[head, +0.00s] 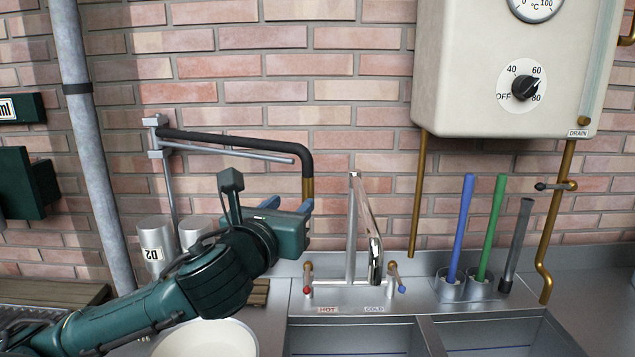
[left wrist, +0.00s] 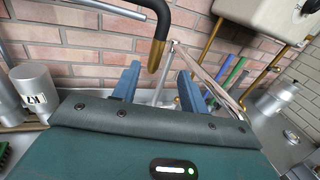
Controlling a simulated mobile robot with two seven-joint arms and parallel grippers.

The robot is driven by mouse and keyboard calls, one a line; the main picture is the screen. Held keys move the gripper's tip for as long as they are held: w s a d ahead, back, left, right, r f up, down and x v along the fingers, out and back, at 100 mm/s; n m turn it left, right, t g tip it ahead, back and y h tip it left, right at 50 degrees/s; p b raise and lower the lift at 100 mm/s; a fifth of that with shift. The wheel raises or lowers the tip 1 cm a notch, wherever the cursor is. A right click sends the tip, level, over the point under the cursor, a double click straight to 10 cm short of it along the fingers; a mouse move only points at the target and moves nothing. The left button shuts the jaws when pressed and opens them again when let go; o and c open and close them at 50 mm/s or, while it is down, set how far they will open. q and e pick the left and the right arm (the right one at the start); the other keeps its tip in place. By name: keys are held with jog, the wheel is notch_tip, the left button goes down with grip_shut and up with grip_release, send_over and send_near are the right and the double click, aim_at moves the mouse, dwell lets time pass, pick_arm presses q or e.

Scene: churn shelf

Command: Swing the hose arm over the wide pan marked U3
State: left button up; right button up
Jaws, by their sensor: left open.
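The hose arm (head: 240,138) is a black hose with a thin metal rod under it, running right from a post at the wall. Its end bends down into a brass nozzle (head: 308,187). My left gripper (head: 289,206) is open close to the nozzle. In the left wrist view the brass nozzle (left wrist: 157,55) shows between the two blue fingers (left wrist: 157,86); I cannot tell whether they touch. A wide cream pan (head: 203,341) is partly visible below my left arm; no U3 mark shows. My right gripper is not in view.
A sink (head: 355,338) with a tap (head: 374,245) lies right of my left gripper. Metal canisters (head: 155,238) stand behind my arm. Blue, green and grey handles (head: 461,225) stand in holders at the right. A boiler (head: 460,80) hangs above.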

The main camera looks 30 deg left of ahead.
aim_at(306, 183)
pick_arm(q)
jog(key=x, duration=0.4)
jog(key=p+x, duration=0.1)
jog(key=x, duration=0.3)
jog(key=r+x, duration=0.1)
jog(key=x, duration=0.3)
jog(key=shift+w+a+p, duration=0.3)
jog(key=shift+p, duration=0.1)
jog(key=shift+c, duration=0.4)
grip_shut()
